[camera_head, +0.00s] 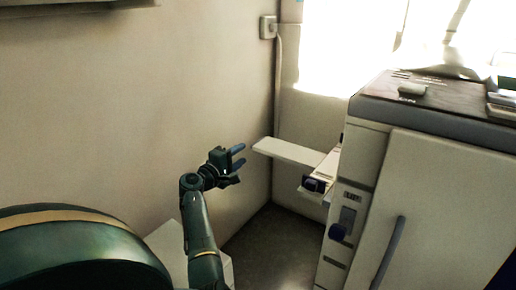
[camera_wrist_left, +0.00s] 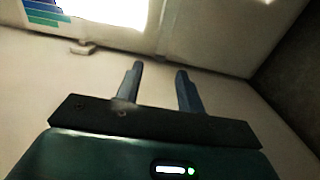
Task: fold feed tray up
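The feed tray (camera_head: 290,151) is a flat white panel in the head view. It sticks out roughly level to the left from the side of a large white printer (camera_head: 440,190). My left gripper (camera_head: 239,158) is left of the tray's free end, with a gap between them in the picture. Its two blue fingers are apart and nothing shows between them. The left wrist view also shows the gripper (camera_wrist_left: 158,75) open and empty. I cannot make out the tray in that view. My right gripper is not in view.
A beige wall (camera_head: 150,110) stands behind my left arm. A wall box (camera_head: 268,27) with a cable is above. Dark floor (camera_head: 270,240) shows below the tray.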

